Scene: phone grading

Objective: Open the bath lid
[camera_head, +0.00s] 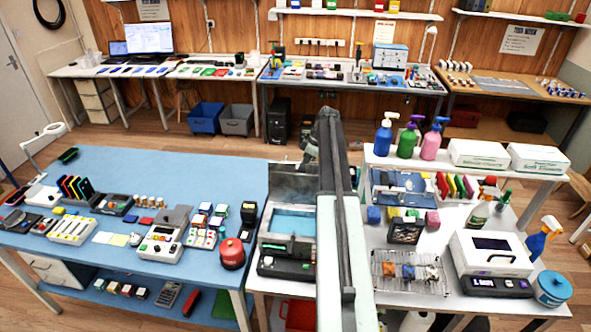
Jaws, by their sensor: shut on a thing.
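The bath (283,266) is a dark, box-shaped machine with a small green display, on the white bench at lower centre. Its basin shows light blue inside. The bath lid (291,181) is a dark grey panel at the back of the basin, raised and leaning back, so the basin is uncovered. My gripper (309,158) is at the lid's upper right edge, small and dark, and shut on the lid. My arm and column hide the right side of the bath and part of the grip.
A blue table (150,165) with devices and a red round container (232,254) stands left. At right, a white bench holds a wire rack (410,272), a white box machine (490,254) and spray bottles (384,138) on a raised shelf. Floor shows behind.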

